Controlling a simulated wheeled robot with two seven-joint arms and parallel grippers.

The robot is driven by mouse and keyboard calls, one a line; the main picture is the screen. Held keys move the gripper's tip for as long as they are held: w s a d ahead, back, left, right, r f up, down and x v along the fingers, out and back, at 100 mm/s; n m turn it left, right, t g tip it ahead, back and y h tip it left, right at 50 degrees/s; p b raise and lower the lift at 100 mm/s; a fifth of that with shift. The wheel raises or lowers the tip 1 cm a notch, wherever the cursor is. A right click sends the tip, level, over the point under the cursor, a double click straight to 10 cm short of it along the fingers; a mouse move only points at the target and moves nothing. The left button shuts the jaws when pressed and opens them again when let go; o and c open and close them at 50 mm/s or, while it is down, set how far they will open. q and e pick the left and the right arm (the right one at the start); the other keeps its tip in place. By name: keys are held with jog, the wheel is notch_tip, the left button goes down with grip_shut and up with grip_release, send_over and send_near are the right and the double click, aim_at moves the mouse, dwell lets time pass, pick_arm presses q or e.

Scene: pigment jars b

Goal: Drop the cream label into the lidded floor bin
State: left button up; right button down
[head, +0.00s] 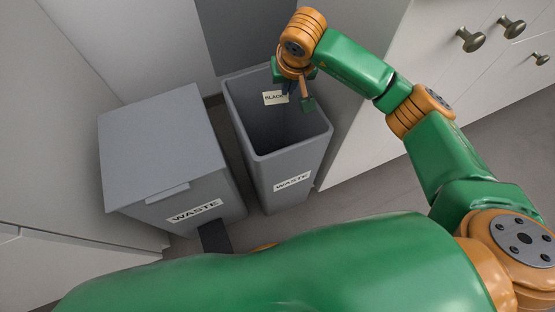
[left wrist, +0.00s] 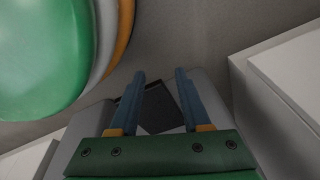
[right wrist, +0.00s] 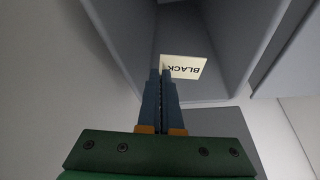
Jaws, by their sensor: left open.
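The cream label (head: 275,98), printed BLACK, is over the mouth of the open bin. My right gripper (head: 298,97) is shut on its edge; the label (right wrist: 184,67) also shows at the fingertips (right wrist: 162,76) in the right wrist view. The lidded floor bin (head: 158,140) is grey, marked WASTE, with its lid down. Its dark pedal (head: 214,237) sticks out at the front low down. My left gripper (left wrist: 160,76) is open and empty, with a dark plate, seemingly the pedal (left wrist: 158,107), showing between its fingers. In the head view my arm hides it.
A lidless grey bin (head: 290,157), also marked WASTE, stands right of the lidded bin with a narrow gap between them. A white drawer cabinet (head: 455,85) with round knobs is at the right. A pale wall or panel (head: 70,80) is at the left.

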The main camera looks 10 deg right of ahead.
pick_arm(q)
jog(key=shift+d, duration=0.1)
pick_arm(e)
jog(key=c, duration=1)
grip_release()
pick_arm(q)
jog(key=shift+s+a+r+p, duration=0.3)
jog(key=shift+s+a+p, duration=0.35)
jog(key=shift+p, duration=0.15)
pick_arm(e)
jog(key=v, duration=0.7)
pick_arm(q)
jog(key=shift+d, duration=0.1)
pick_arm(e)
jog(key=shift+s, duration=0.1)
